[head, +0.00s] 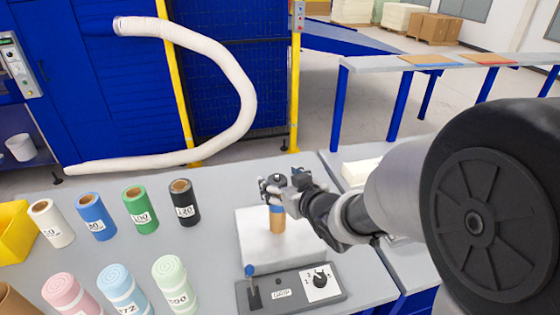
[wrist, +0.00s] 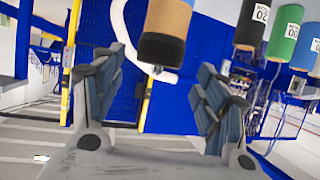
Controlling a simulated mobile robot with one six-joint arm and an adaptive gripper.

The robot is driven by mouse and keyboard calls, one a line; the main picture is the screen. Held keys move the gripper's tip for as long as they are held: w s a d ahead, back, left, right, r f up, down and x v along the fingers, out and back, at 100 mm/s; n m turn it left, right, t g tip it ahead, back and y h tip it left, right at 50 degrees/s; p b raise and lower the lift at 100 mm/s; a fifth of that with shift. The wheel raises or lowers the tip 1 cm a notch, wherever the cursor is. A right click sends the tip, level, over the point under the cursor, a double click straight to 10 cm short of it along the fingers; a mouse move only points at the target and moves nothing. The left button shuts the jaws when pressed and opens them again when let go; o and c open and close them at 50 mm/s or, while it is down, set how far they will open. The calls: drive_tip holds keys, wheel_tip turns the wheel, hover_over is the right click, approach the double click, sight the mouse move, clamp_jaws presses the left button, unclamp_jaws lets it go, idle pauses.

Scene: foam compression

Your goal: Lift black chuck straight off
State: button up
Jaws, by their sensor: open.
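A tan cylinder with a blue band (head: 277,222) stands upright on a white plate (head: 245,240). A dark piece that looks like the black chuck (head: 277,178) shows above it, partly mixed with my fingers. My gripper (head: 283,186) is over the top of the cylinder. I cannot tell whether the fingers touch the chuck.
White, blue, green and black rolls (head: 186,203) stand to the left, with pastel foam rolls (head: 175,285) in front. A control box (head: 290,290) with a lever and a knob is at the front. A white hose (head: 235,90) curves behind the table.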

sight(278, 180)
drive_tip(key=x, duration=0.4)
drive_tip(key=shift+d+f+b, duration=0.2)
drive_tip(key=shift+b, duration=0.2)
drive_tip(key=shift+c, duration=0.4)
drive_tip(key=c, duration=1.1)
